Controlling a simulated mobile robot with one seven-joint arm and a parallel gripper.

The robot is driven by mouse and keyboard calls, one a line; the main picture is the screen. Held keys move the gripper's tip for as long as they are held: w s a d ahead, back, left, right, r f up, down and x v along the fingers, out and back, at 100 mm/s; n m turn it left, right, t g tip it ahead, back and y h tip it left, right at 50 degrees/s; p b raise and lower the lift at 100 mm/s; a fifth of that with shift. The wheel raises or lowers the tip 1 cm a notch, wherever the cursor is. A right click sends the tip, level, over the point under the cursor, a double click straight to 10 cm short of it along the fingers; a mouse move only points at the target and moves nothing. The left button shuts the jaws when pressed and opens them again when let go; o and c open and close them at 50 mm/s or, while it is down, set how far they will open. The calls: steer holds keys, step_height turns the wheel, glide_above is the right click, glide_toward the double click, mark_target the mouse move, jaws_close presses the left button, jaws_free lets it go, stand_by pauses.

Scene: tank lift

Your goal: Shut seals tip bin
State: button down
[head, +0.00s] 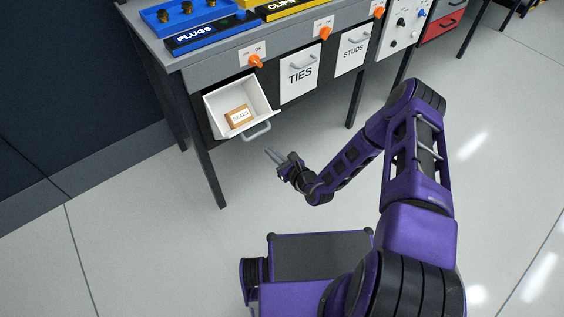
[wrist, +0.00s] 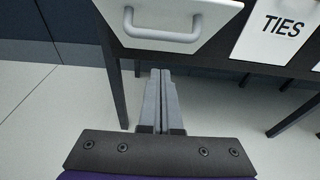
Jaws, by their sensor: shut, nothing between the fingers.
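The seals tip bin (head: 261,102) is a white bin tipped open at the left end of the bench front. A small cardboard box labelled SEALS (head: 238,116) lies inside it. The bin's grey handle (head: 257,132) is on its front, at the lower edge. In the wrist view the bin's front (wrist: 190,13) and handle (wrist: 162,29) show at the top. My gripper (head: 270,153) is shut and empty, in front of and below the handle, apart from it. In the wrist view its closed fingers (wrist: 162,73) point toward the bin, below the handle.
The TIES bin (head: 300,73) and STUDS bin (head: 351,48) are closed to the right. Orange switches sit above the bins, one (head: 255,61) over the seals bin. A blue PLUGS tray (head: 203,35) stands on top. A bench leg (head: 208,178) stands left; the floor in front is clear.

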steer(key=shift+w+a+r, duration=0.5)
steer(key=shift+w+r, duration=0.05)
steer(key=shift+w, duration=0.2)
steer(key=shift+w+a+r, duration=0.5)
steer(key=shift+w+r, duration=0.05)
steer(key=shift+w, duration=0.2)
steer(key=shift+r, duration=0.15)
steer(key=shift+w+a+r+p, duration=0.15)
steer(key=shift+r+p, duration=0.15)
steer(key=shift+p, duration=0.35)
